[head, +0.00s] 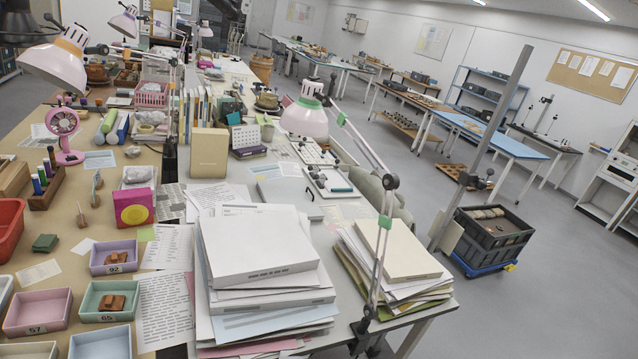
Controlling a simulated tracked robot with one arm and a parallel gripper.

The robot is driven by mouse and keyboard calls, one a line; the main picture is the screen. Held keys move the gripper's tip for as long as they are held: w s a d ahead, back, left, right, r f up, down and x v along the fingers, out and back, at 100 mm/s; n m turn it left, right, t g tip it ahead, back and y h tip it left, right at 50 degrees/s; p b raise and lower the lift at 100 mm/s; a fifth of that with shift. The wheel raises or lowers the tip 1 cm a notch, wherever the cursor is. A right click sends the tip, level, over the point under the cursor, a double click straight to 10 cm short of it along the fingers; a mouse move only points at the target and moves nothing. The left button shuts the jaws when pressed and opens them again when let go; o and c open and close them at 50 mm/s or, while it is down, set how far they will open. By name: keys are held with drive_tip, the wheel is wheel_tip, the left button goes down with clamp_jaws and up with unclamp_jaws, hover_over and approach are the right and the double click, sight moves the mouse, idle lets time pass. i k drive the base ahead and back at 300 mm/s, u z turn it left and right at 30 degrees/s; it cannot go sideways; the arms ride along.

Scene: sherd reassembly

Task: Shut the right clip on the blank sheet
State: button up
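My gripper does not show in the head view. A pale, mostly blank sheet or board (284,197) lies on the long desk, behind the big paper stack. A small dark, curved thing (312,193) sits at its right edge; it may be a clip, but it is too small to tell whether it is open or shut. Beside it on the right is a whitish tray (318,192) with dark knob-like parts and a teal bar (342,190). No second clip can be made out for certain.
Tall paper stacks (262,250) and (398,250) fill the desk's near end. A jointed lamp (303,118) has its arm crossing in front. Small numbered trays (113,256) with sherds stand at left. Open grey floor (540,300) and a dark crate (494,250) lie to the right.

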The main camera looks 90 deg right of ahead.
sight(316, 169)
drive_tip(key=z, duration=0.1)
drive_tip(key=i, duration=0.1)
drive_tip(key=z, duration=2.35)
drive_tip(key=i, duration=1)
drive_tip(key=z, duration=1.9)
drive_tip(key=i, duration=0.4)
drive_tip(key=z, duration=0.3)
